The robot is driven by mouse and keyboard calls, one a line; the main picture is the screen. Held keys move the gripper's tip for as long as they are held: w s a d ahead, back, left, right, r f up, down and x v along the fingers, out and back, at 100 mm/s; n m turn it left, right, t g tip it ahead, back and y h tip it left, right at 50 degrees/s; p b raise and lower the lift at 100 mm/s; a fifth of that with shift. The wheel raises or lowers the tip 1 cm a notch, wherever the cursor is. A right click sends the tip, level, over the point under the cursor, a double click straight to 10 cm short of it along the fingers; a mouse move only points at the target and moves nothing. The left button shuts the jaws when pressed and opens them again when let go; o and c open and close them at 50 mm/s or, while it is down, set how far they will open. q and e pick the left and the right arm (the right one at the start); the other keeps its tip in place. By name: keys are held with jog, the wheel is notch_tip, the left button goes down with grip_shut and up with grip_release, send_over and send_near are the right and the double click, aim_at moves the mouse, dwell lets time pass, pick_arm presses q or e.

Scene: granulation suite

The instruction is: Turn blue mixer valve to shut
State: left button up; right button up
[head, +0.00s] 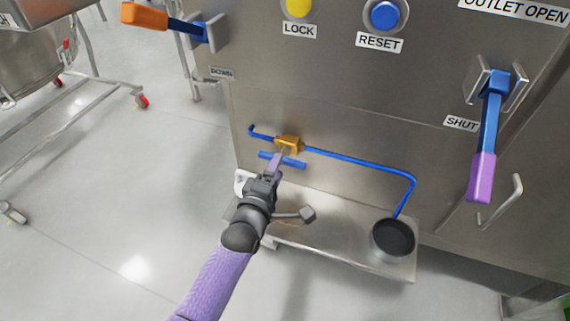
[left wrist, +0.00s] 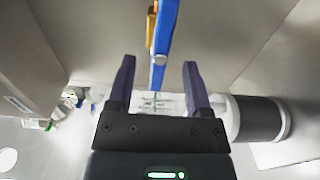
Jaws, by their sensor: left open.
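In the head view, a small brass-yellow valve body (head: 290,143) sits on a thin blue pipe low on the steel cabinet. Its blue handle (head: 296,163) lies just below the pipe, roughly parallel to it. My left gripper (head: 276,160) is at this handle, its purple fingers partly covering it. In the left wrist view, the blue handle (left wrist: 162,40) runs down from the top, with the yellow valve body (left wrist: 151,28) beside it. Its near end lies between the open fingers (left wrist: 158,68) with a gap on both sides. My right gripper is not in view.
A larger blue lever with a purple grip (head: 482,178) hangs near the SHUT and OUTLET OPEN labels. A steel shelf (head: 335,247) below carries a round dark cup (head: 393,237). An orange-gripped lever (head: 146,17) juts out upper left.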

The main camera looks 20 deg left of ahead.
aim_at(284, 155)
pick_arm(q)
jog(key=w+b, duration=0.1)
jog(key=w, duration=0.2)
jog(key=shift+w+d, duration=0.1)
jog(key=shift+w, duration=0.15)
grip_shut()
